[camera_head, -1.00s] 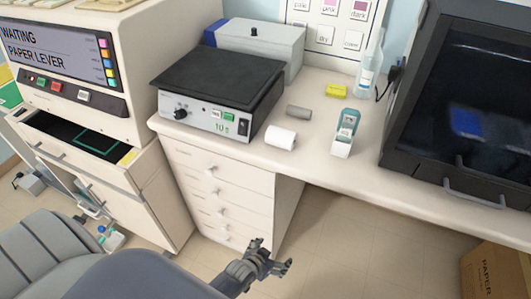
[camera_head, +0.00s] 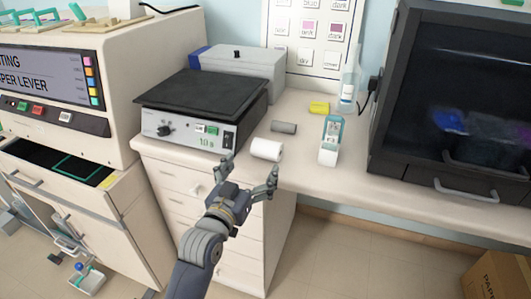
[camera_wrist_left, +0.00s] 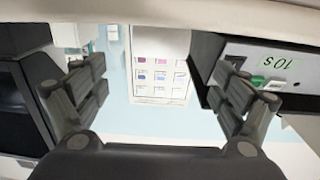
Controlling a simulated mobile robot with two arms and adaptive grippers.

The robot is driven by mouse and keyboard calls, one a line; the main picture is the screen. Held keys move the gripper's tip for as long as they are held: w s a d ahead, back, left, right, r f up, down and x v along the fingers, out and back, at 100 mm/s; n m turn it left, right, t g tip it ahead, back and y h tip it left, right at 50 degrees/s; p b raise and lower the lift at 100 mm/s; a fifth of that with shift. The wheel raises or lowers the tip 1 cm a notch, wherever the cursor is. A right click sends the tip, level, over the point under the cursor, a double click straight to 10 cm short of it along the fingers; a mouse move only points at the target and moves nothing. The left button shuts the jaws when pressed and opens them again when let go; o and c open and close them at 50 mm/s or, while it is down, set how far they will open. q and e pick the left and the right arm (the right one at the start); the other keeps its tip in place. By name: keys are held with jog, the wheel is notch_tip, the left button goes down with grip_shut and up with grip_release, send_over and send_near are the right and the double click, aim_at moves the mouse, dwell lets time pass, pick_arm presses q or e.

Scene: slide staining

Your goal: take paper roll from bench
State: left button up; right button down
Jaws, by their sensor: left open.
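The white paper roll (camera_head: 267,150) lies on its side near the front edge of the bench (camera_head: 345,182), right of the hotplate. My left gripper (camera_head: 249,174) is open and empty, just in front of the bench edge. Its two fingers point at the roll, which lies a little beyond the fingertips. In the left wrist view, the scene is upside down. There, a white shape that looks like the roll (camera_wrist_left: 161,42) shows between the spread fingers (camera_wrist_left: 160,78). My right gripper is not in view.
The black-topped hotplate (camera_head: 205,92) stands close left of the roll. A grey cylinder (camera_head: 284,128) lies behind it. A white and teal dispenser (camera_head: 329,152) and a yellow block (camera_head: 319,107) are to the right. A dark-windowed cabinet (camera_head: 445,100) closes off the far right.

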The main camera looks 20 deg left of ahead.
aim_at(264, 148)
pick_arm(q)
jog(key=w, duration=0.4)
jog(key=shift+w+d, duration=0.15)
jog(key=shift+w, duration=0.2)
jog(key=shift+w+d+r+p, duration=0.1)
jog(key=shift+w+p, duration=0.35)
jog(key=shift+w, duration=2.25)
jog(key=c, duration=1.2)
